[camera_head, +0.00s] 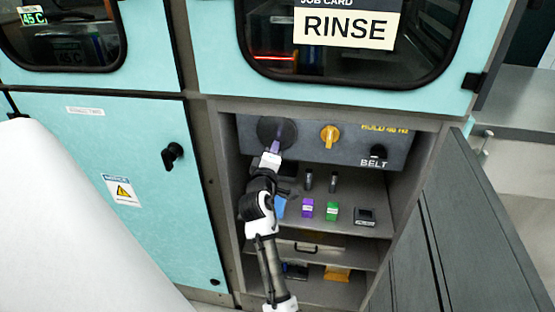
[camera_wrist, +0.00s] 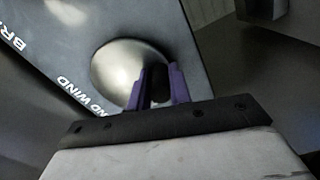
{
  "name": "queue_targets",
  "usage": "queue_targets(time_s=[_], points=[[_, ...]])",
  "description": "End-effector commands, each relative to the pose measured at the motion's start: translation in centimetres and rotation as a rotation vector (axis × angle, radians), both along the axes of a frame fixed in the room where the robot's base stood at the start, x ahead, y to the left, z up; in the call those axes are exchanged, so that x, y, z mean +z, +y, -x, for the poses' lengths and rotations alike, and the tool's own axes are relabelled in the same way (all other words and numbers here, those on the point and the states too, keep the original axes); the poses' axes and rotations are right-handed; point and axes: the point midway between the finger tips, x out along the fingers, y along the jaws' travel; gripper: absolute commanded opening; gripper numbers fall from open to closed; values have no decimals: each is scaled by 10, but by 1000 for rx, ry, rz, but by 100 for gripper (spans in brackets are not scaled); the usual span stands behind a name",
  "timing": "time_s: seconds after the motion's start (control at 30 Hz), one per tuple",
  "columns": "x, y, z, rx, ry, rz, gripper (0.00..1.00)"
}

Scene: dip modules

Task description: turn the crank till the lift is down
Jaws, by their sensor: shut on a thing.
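The crank shows as a dark round disc (camera_head: 270,128) at the left end of a grey panel in the head view. In the wrist view its metal disc (camera_wrist: 118,68) carries a dark handle (camera_wrist: 160,85). My gripper (camera_head: 275,146) reaches up to it. Its purple fingers (camera_wrist: 159,78) are shut on the handle, one on each side. Lettering reading "ND WIND" is partly visible beside the disc. I cannot pick out the lift; the dark window (camera_head: 270,62) above shows only a red-lit shape and reflections.
An orange knob (camera_head: 329,136) and a black knob (camera_head: 378,151) sit right of the crank. The shelf below holds a purple block (camera_head: 307,208), a green block (camera_head: 332,210) and a dark device (camera_head: 364,217). An open grey door (camera_head: 470,230) stands at the right.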

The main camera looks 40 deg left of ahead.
Motion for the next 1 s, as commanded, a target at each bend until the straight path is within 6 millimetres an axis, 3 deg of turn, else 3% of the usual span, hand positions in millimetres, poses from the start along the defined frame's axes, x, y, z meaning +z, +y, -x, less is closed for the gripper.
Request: queue_targets(time_s=[0.6,1.0], points=[[6,22,14,4,305,-497,0],[17,30,19,4,453,-737,0]])
